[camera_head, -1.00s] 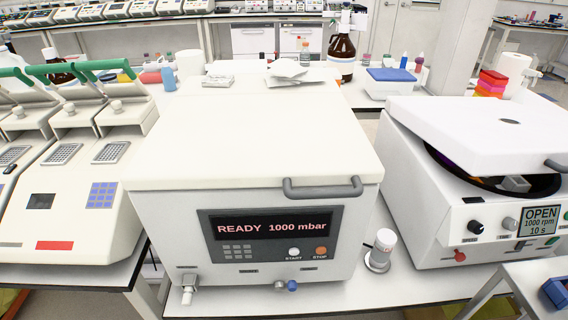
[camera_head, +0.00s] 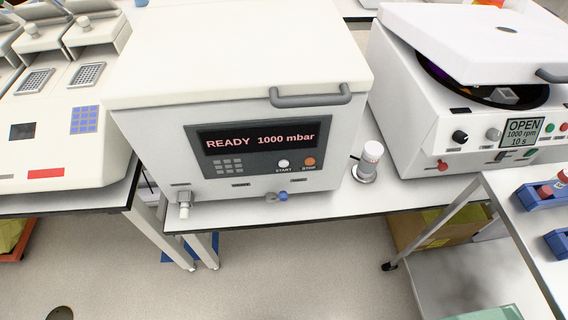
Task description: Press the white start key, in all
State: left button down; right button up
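The white start key (camera_head: 284,164) is a small round button labelled START on the dark front panel (camera_head: 262,148) of a white boxy machine (camera_head: 240,75). An orange STOP key (camera_head: 309,161) sits just to its right. The display (camera_head: 260,140) reads READY 1000 mbar. A grey keypad (camera_head: 228,167) is to the left of the start key. The machine's lid (camera_head: 235,45) is shut, with a grey handle (camera_head: 310,98) at its front. Nothing covers the start key. Neither of my grippers shows in the view.
A white centrifuge (camera_head: 450,110) with its lid raised stands to the right, its display reading OPEN. A small white-capped cylinder (camera_head: 370,160) stands between the machines. Thermal cyclers (camera_head: 70,130) stand at the left. A side table (camera_head: 530,220) holds blue racks. Floor (camera_head: 300,265) is clear in front.

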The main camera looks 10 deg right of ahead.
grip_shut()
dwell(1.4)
